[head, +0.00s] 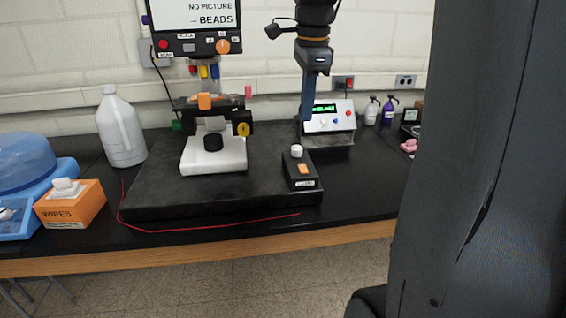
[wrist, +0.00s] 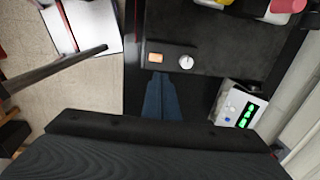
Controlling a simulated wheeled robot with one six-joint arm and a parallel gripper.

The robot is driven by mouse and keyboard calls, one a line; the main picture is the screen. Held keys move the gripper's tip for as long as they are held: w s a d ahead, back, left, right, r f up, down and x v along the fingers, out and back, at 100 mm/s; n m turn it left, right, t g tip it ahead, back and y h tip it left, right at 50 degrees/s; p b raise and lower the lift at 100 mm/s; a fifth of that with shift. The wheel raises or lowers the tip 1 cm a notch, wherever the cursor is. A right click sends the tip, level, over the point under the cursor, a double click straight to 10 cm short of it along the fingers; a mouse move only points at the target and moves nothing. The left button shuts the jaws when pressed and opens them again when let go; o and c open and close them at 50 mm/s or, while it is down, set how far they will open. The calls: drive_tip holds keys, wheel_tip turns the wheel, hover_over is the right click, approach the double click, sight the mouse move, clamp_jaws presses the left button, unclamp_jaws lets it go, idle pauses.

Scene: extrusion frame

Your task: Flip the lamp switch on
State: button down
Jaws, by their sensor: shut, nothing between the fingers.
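The lamp box (head: 301,184) is a small black box at the right end of the black base slab in the head view. It carries an orange rocker switch (head: 303,168) and a white knob (head: 296,151). My gripper (head: 307,117) has blue fingers, shut and empty, pointing down above and behind the box. In the wrist view the fingertips (wrist: 159,75) appear just below the orange switch (wrist: 155,58), with the white knob (wrist: 186,62) to its right. They look apart from the switch. Which way the rocker is set is too small to tell.
A meter box with a green display (head: 328,122) stands close beside the fingers. The microscope stage (head: 213,150) is to the left on the slab (head: 160,190). Small bottles (head: 371,110) stand at the right. A red cord (head: 210,228) lies along the front.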

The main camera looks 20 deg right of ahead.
idle(0.3)
drive_tip(key=p, duration=0.4)
approach(302, 165)
drive_tip(key=f, duration=0.6)
drive_tip(key=shift+w+f, duration=0.2)
drive_tip(key=shift+w, duration=0.1)
drive_tip(key=shift+w+f, duration=0.1)
drive_tip(key=shift+f, duration=0.2)
drive_tip(key=shift+s+a+r+p, duration=0.1)
drive_tip(key=shift+s+p, duration=0.1)
drive_tip(key=shift+s, duration=0.2)
drive_tip(key=shift+s+a+r+p, duration=0.1)
drive_tip(key=shift+s+p, duration=0.05)
drive_tip(key=shift+s, duration=0.25)
